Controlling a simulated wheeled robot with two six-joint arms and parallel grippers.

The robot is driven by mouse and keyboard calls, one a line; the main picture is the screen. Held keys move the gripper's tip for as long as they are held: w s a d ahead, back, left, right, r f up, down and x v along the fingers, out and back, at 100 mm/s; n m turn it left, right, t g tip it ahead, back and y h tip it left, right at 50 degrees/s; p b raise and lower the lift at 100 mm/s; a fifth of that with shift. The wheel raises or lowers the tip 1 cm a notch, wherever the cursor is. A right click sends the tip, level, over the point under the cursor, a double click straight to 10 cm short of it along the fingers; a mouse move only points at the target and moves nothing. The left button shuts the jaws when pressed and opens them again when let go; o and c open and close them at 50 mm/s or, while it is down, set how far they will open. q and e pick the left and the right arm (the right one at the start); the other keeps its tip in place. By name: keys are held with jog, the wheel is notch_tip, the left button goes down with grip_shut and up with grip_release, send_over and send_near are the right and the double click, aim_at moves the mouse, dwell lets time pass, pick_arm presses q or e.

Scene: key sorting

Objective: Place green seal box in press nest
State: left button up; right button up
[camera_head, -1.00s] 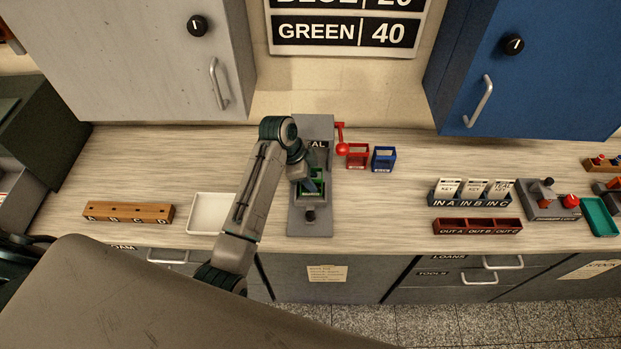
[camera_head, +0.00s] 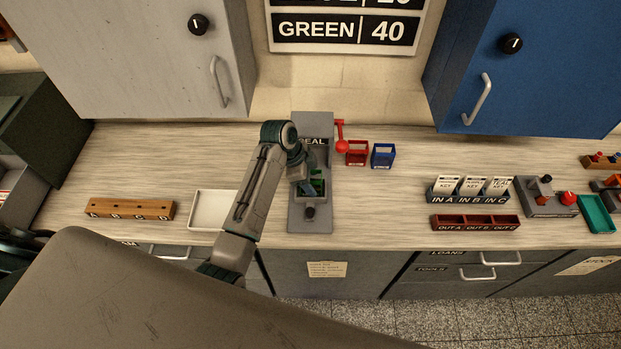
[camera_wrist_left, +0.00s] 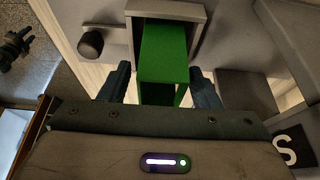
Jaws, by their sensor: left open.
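The seal press (camera_head: 311,222) is a grey unit labelled SEAL on the counter. The green seal box (camera_head: 318,186) shows at the press nest, partly hidden by my left gripper. In the left wrist view the green box (camera_wrist_left: 167,50) sits within the grey square frame of the nest (camera_wrist_left: 200,20), its near part sticking out toward me. My left gripper (camera_wrist_left: 165,88) is open, one finger on each side of the green box, with gaps visible. In the head view my left gripper (camera_head: 312,184) is over the press. My right gripper is not seen.
A red box (camera_head: 357,153) and a blue box (camera_head: 383,156) stand right of the press, by its red-knobbed lever (camera_head: 341,146). A white tray (camera_head: 212,226) lies left of my forearm. Key racks (camera_head: 470,196) stand further right, with clear counter between.

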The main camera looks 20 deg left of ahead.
pick_arm(q)
jog(key=b+v, duration=0.2)
jog(key=v, duration=1)
